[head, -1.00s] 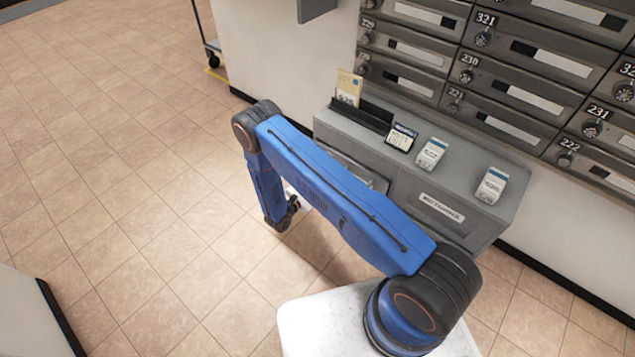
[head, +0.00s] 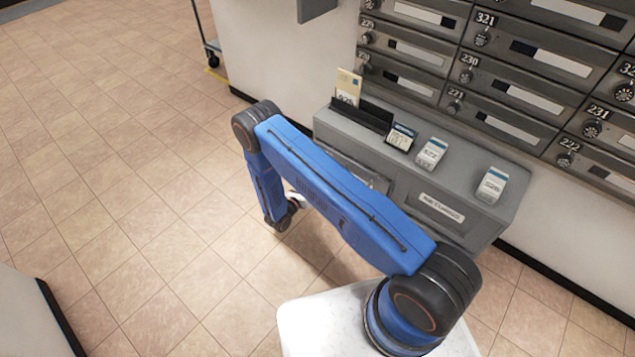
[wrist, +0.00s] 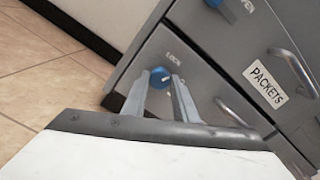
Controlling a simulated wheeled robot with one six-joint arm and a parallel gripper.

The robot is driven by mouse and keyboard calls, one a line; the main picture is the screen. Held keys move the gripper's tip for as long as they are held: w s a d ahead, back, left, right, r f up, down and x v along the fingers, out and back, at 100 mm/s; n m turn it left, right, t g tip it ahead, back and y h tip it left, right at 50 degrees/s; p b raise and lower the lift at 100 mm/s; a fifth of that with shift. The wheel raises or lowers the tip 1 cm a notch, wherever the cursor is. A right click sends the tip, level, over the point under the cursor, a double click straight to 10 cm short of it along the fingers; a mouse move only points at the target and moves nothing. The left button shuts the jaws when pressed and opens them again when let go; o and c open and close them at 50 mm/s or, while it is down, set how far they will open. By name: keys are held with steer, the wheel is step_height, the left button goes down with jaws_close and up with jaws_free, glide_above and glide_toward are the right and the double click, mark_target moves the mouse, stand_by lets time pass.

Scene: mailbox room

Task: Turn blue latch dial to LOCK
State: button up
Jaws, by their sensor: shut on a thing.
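The blue latch dial (wrist: 159,77) sits on a grey drawer front, near its upper left, in the wrist view. The word LOCK (wrist: 174,57) is printed just above it. My gripper (wrist: 158,82) reaches to the dial and is shut on it, one finger on each side. The dial's pointer direction is too small to tell.
A second blue dial (wrist: 214,3) shows on the drawer above, beside a handle and a PACKETS label (wrist: 264,85). The grey cabinet (head: 470,178) carries several small cartons and an envelope holder. Mailboxes (head: 500,85) line the wall above. The tiled floor at left is clear.

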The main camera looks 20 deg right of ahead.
steer(key=n, duration=0.5)
stand_by(0.6)
steer(key=o, duration=1.1)
steer(key=shift+c, duration=0.2)
steer(key=v, duration=1.7)
steer(key=shift+a, duration=0.15)
steer(key=shift+s, duration=0.1)
steer(key=shift+r, duration=0.1)
